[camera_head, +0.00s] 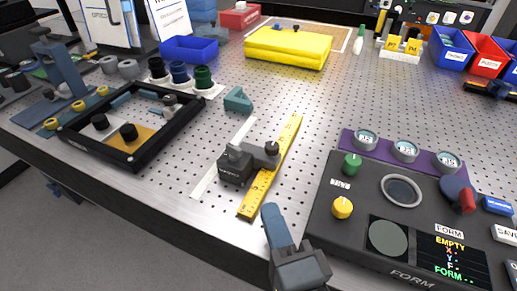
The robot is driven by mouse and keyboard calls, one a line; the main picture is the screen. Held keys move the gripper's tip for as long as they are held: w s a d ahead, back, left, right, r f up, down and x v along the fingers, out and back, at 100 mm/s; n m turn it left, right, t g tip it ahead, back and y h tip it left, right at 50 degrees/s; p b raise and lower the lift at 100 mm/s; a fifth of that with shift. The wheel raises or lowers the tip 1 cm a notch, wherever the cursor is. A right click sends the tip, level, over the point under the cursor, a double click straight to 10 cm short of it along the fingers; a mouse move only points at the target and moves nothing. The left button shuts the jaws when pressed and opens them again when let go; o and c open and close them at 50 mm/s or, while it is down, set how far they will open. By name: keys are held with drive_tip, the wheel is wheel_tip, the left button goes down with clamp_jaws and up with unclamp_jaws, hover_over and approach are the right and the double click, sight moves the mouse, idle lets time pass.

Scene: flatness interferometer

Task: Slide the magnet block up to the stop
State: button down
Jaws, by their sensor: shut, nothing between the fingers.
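The dark grey magnet block (234,169) sits on the perforated metal table, over a pale strip. A grey arm with a black knob (270,148) reaches from it to the right, over the yellow ruler. A teal angled piece (238,99), which looks like the stop, lies beyond the block near the strip's far end, with a clear gap between them. My gripper (270,210) is at the bottom centre, nearer to me than the block and to its right. Its blue fingers are shut and empty, apart from the block.
The yellow ruler (252,202) lies right of the block. A dark control console (322,216) with knobs fills the lower right. A black-framed tray (138,163) stands at the left. Several dark bottles stand behind it. A yellow case (288,48) lies farther back.

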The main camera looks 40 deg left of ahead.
sight(250, 167)
drive_tip(key=shift+w+a+r, duration=0.15)
drive_tip(key=shift+w+a, duration=0.05)
drive_tip(key=shift+a, duration=0.3)
drive_tip(key=shift+w+a+r, duration=0.1)
drive_tip(key=shift+w+a, duration=0.1)
drive_tip(key=shift+a, duration=0.25)
drive_tip(key=p+x, duration=0.2)
drive_tip(key=x, duration=0.7)
drive_tip(key=shift+f+p, duration=0.1)
drive_tip(key=shift+p, duration=0.25)
drive_tip(key=shift+s+a, duration=0.1)
